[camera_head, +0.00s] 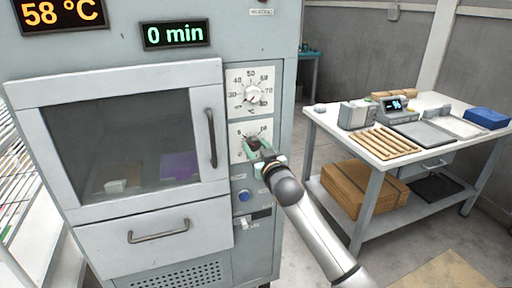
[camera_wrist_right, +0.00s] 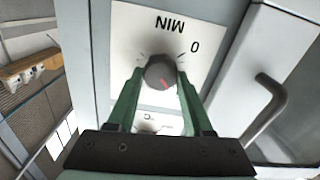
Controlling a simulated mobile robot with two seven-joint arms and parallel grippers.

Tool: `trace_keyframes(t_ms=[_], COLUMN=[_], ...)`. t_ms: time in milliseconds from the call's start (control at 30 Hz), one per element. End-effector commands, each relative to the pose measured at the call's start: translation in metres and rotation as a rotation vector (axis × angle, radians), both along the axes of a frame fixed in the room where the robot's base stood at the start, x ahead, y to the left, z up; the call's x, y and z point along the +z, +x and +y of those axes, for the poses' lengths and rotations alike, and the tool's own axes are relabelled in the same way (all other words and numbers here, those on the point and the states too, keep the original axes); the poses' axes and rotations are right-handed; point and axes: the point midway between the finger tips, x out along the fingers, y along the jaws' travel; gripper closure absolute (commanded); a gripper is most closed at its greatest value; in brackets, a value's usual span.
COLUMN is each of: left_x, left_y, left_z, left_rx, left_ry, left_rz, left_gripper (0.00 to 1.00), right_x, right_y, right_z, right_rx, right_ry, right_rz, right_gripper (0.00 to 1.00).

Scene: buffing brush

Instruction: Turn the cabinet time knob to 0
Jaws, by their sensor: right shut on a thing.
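The grey cabinet (camera_head: 110,75) fills the left of the head view. Its time knob (camera_head: 253,143) is the lower of two dials and is partly hidden by my right gripper (camera_head: 257,151). In the right wrist view the round dark knob (camera_wrist_right: 160,72), with a red mark, sits between the green fingers of my right gripper (camera_wrist_right: 158,80), which are shut on it. The dial plate shows an upside-down "MIN" and a "0" at the knob's upper right. The green time display (camera_head: 175,34) reads 0 min. My left gripper is not in view.
The temperature knob (camera_head: 251,94) is above, and an orange display (camera_head: 60,13) reads 58 °C. The cabinet door handle (camera_head: 211,138) stands out left of the dial. A blue button (camera_head: 244,195) is below. A workbench (camera_head: 430,165) stands at the right.

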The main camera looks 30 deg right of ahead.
Motion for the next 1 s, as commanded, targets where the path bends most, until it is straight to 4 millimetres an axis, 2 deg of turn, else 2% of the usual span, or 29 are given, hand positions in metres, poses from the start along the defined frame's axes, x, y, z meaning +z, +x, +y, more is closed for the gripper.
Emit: trace_keyframes(t_ms=[67, 333, 667, 1000], left_x=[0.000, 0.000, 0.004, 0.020], left_y=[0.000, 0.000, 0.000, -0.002], left_z=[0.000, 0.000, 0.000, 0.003], left_rx=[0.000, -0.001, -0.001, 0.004], left_ry=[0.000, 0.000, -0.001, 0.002], left_rz=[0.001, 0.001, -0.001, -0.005], left_gripper=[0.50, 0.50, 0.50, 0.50], right_x=[0.000, 0.000, 0.000, 0.002], right_y=[0.000, 0.000, 0.000, 0.000], right_z=[0.000, 0.000, 0.000, 0.001], right_rx=[0.000, 0.000, 0.001, 0.001], right_ry=[0.000, 0.000, -0.031, -0.237], right_rz=[0.000, 0.001, 0.010, 0.061], right_gripper=[0.69, 1.00, 1.00, 1.00])
